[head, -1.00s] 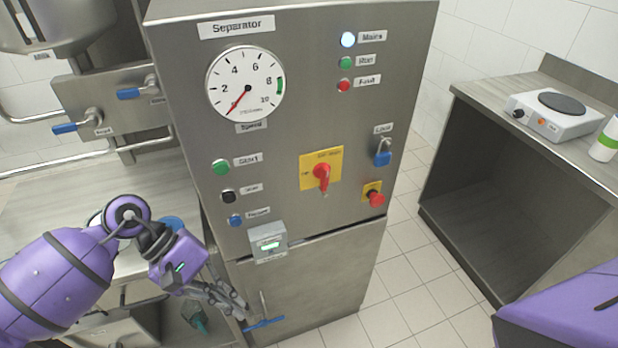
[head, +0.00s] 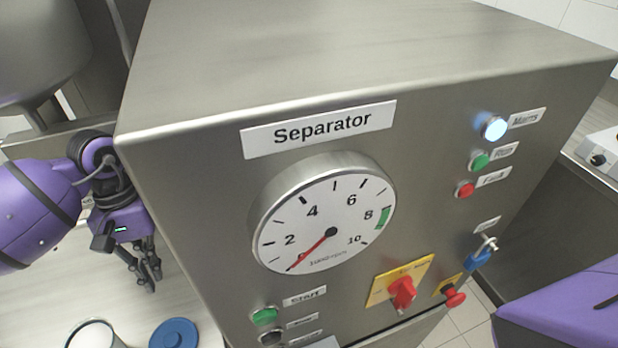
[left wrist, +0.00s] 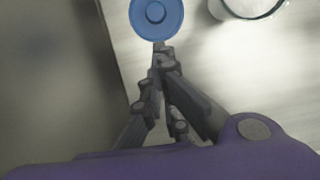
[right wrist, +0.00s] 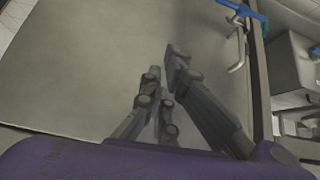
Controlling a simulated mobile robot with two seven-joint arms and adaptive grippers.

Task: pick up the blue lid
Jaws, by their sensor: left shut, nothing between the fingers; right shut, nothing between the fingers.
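The blue lid (head: 174,334) is a round disc with a small centre knob. It lies flat on the pale counter at the bottom left of the head view, partly cut off by the frame. In the left wrist view the lid (left wrist: 157,13) is at the top, just beyond my left fingertips. My left gripper (head: 150,284) is shut and empty above the counter, behind the lid in the head view; it also shows in the left wrist view (left wrist: 163,50). My right gripper (right wrist: 162,62) is shut and empty, in front of a grey metal panel.
The Separator cabinet (head: 230,190) stands right of my left gripper, close by. An open round container (head: 95,334) stands left of the lid. The counter (head: 45,300) around them is mostly bare. A blue-handled latch (right wrist: 243,9) is near my right gripper.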

